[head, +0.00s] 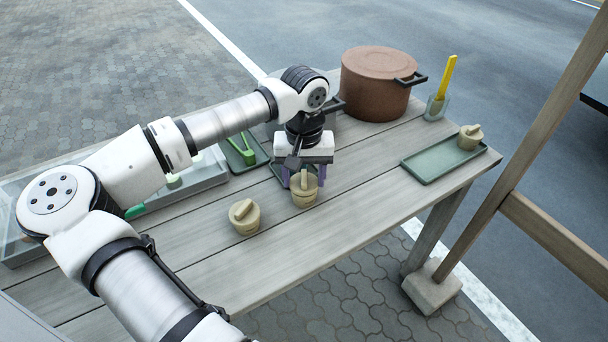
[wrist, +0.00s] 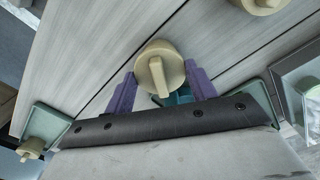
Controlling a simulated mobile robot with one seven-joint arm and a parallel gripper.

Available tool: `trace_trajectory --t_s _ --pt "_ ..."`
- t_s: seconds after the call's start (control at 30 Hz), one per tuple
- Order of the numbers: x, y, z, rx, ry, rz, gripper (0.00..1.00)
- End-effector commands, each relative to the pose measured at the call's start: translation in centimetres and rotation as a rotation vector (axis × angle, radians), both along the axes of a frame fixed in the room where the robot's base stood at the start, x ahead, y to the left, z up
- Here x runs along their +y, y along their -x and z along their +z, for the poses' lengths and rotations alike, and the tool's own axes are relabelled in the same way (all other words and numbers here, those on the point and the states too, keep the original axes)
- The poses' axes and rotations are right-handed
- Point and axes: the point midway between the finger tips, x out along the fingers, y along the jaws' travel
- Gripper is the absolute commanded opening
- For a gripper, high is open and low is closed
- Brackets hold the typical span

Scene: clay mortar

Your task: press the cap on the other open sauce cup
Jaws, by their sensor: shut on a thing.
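My gripper (head: 305,176) points down over the middle of the table, its purple fingers shut on a tan clay cap (wrist: 160,62) with a raised bar handle. The cap is at the mouth of a tan sauce cup (head: 304,197); I cannot tell whether it is fully seated. In the wrist view the cap sits between the two fingers and hides the cup below. A second sauce cup (head: 245,221), with a bar-handled cap on it, stands to the left, apart from my gripper. A third capped cup (head: 470,138) stands on the green tray (head: 432,166) at the right.
A dark tray (head: 243,154) with green tongs and a clear bin (head: 205,176) lie left. The table's front right is clear.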

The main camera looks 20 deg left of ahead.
Motion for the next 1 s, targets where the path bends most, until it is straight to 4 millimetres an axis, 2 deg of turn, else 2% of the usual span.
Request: trace_trajectory --t_s 1.0 --pt "0.02 0.00 -0.60 0.000 0.000 0.000 0.35"
